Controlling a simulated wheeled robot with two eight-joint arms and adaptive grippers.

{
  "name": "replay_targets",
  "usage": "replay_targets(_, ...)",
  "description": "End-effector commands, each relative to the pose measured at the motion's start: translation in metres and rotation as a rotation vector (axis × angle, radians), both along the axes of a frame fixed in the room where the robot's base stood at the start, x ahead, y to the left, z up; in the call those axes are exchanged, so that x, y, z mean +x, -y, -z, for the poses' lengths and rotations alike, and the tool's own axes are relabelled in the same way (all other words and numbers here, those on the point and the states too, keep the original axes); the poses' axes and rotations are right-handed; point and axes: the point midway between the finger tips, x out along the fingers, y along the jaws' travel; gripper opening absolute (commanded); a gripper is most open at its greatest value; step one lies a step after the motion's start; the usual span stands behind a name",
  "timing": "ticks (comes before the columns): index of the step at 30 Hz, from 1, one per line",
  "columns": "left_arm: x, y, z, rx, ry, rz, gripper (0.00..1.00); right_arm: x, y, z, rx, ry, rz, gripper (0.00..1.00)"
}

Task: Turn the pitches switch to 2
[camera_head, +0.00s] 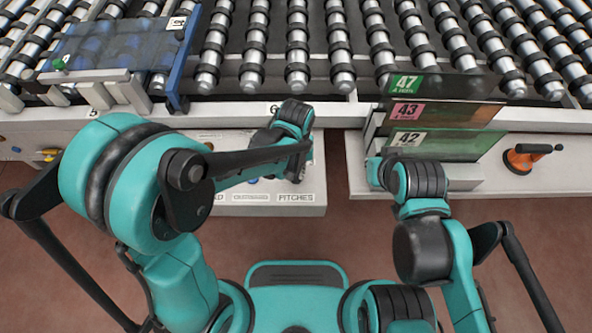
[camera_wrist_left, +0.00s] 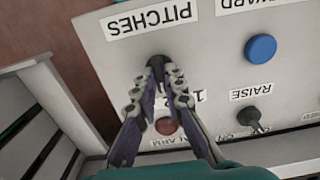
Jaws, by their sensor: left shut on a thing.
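The pitches switch (camera_wrist_left: 156,61) is a small black knob on the white control panel (camera_wrist_left: 110,75), beside the PITCHES label, which appears upside down in the left wrist view. My left gripper (camera_wrist_left: 164,78) is shut on the switch, with a finger on each side. The fingers cover much of the knob and its scale; a "1" shows to the right, but I cannot read the setting. In the head view, my left wrist hides the switch above the PITCHES label (camera_head: 296,198). My right gripper (camera_head: 376,170) is near the glass panes, its fingers not clearly visible.
A blue button (camera_wrist_left: 260,47), a RAISE switch (camera_wrist_left: 252,116) and a red button (camera_wrist_left: 166,126) sit close to the left fingers. Numbered glass panes (camera_head: 450,115) stand at right beside an orange-based handle (camera_head: 525,157). A roller conveyor (camera_head: 297,50) runs behind.

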Motion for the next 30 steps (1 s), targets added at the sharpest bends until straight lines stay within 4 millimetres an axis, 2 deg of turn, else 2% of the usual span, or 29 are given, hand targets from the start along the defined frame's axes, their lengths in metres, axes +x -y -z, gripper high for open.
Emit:
replay_targets(11, 0.0, 0.0, 0.0, 0.0, 0.0, -0.004, 0.0, 0.0, 0.0, 0.0, 0.0, 0.0, 0.0, 0.0)
replay_targets(12, 0.0, 0.0, 0.0, 0.0, 0.0, -0.004, 0.18, 0.0, 0.0, 0.0, 0.0, 0.0, 0.0, 0.0)
replay_targets(14, 0.0, 0.0, 0.0, 0.0, 0.0, -0.004, 0.31, 0.0, 0.0, 0.0, 0.0, 0.0, 0.0, 0.0)
replay_targets(24, 0.0, 0.0, -0.002, 0.0, 0.0, -0.004, 0.31, 0.0, 0.0, 0.0, 0.0, 0.0, 0.0, 0.0)
replay_targets(26, 0.0, 0.0, -0.007, 0.0, 0.0, -0.004, 0.31, 0.0, 0.0, 0.0, 0.0, 0.0, 0.0, 0.0)
replay_targets(30, 0.0, 0.0, -0.029, 0.0, 0.0, -0.004, 0.31, 0.0, 0.0, 0.0, 0.0, 0.0, 0.0, 0.0)
